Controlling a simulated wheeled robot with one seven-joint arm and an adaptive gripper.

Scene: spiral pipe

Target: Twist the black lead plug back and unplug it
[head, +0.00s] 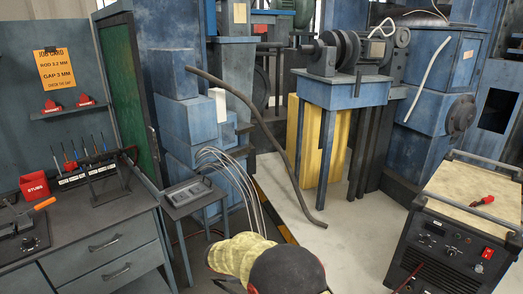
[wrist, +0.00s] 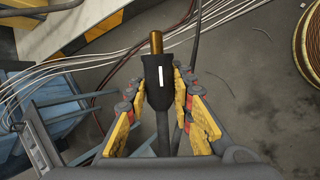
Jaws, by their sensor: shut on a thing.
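The black lead plug (wrist: 152,95) is in the middle of the wrist view, with a white stripe on its body. Its bare brass pin (wrist: 156,43) points away toward the top, and no socket shows around it. A dark cable runs from its rear toward my wrist. My gripper (wrist: 163,85) is shut on the plug, with yellow and grey fingers at both sides. The welding machine (head: 452,240) stands at the lower right of the head view, with knobs and a red switch on its front. I cannot make out my gripper or the plug in the head view.
Several pale thin cables (wrist: 85,70) cross the floor, beside a blue frame (wrist: 50,125) and a wound coil (wrist: 312,40). A small grey table (head: 190,197) and a workbench (head: 95,235) stand left. A bent pipe (head: 262,120) slants down mid-view. Grey floor lies right of centre.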

